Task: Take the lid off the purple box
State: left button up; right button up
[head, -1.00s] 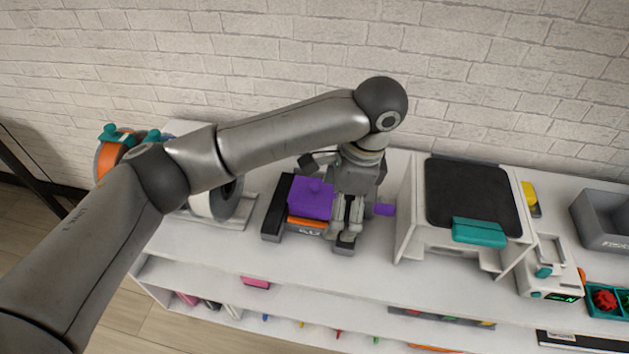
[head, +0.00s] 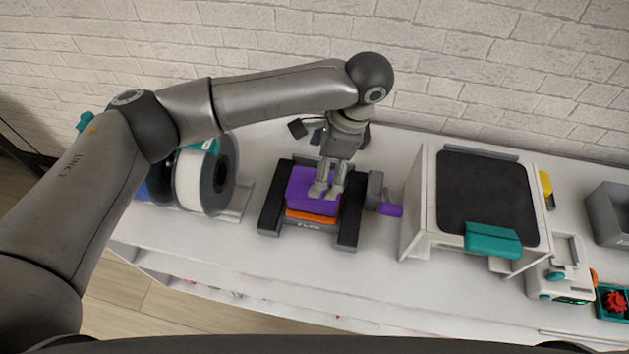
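The purple box (head: 298,194) sits between two dark bars of a black stand (head: 270,213), with an orange strip (head: 310,217) along its lower front. Its purple top appears seated flat. My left gripper (head: 327,192) points down over the right part of the purple top, fingers a small gap apart. The fingers cover the lid's raised knob area, so I cannot tell whether they are open around it or closed on it. My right gripper is out of view.
A small grey device with a purple handle (head: 390,210) stands just right of the stand. Further right is a white machine with a dark top and teal handle (head: 493,239). A white spool (head: 192,184) stands left. The bench front is clear.

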aim_at(301, 181)
pick_arm(q)
jog(key=p+x, duration=0.1)
jog(key=x, duration=0.2)
jog(key=shift+d+f, duration=0.1)
jog(key=shift+f, duration=0.85)
jog(key=c, duration=0.7)
jog(key=shift+s, duration=0.1)
jog(key=c, duration=0.6)
jog(key=shift+c, duration=0.3)
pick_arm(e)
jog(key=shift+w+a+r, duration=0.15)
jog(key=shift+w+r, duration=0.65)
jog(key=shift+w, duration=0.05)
pick_arm(q)
jog(key=shift+a+f, duration=0.1)
jog(key=shift+a, duration=0.1)
jog(key=shift+c, duration=0.3)
